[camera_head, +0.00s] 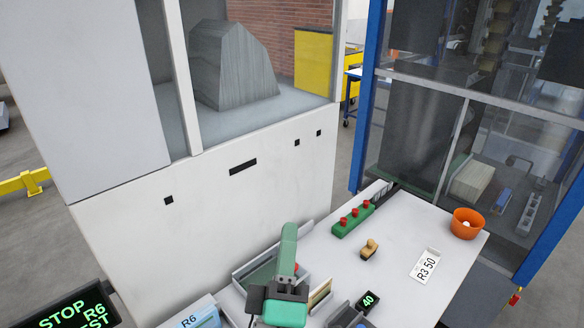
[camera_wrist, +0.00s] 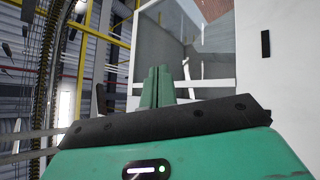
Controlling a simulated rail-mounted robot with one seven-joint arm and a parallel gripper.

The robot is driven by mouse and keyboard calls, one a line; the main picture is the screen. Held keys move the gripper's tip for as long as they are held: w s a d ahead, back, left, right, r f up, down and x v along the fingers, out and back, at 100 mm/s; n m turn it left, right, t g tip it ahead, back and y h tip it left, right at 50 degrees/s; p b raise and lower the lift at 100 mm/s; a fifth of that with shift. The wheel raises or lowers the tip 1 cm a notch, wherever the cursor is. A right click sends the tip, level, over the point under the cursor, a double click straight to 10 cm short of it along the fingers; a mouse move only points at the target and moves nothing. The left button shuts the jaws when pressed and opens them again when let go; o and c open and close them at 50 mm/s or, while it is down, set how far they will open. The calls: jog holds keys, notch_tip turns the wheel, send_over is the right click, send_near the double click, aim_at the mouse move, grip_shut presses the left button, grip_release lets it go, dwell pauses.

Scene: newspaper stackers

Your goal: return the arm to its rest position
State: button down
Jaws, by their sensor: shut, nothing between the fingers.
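My gripper (camera_head: 289,230) is at the bottom middle of the head view, with green fingers and a black and green body. It is above the near left part of the white table. In the wrist view my gripper (camera_wrist: 158,72) has its two green fingers side by side, shut, with nothing held between them. The fingers point toward the white machine (camera_head: 200,228) with the glass window. Part of a grey tray (camera_head: 240,274) on the table is hidden behind my gripper.
A screen reading STOP (camera_head: 68,310) is at the lower left. A blue-framed glass enclosure (camera_head: 366,100) stands at right.

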jog(key=s+r+m+t+y+p, duration=0.1)
jog(key=s+r+m+y, duration=0.1)
jog(key=s+r+m, duration=0.65)
jog(key=s+r+m+y, duration=0.1)
jog(key=s+r+m, duration=0.4)
jog(key=r, duration=0.7)
notch_tip(320, 180, up, 17)
jog(key=p, duration=1.7)
jog(key=shift+w+d+p, duration=0.15)
jog(key=shift+w+p, duration=0.2)
jog(key=shift+w, duration=0.05)
jog(key=shift+r, duration=0.1)
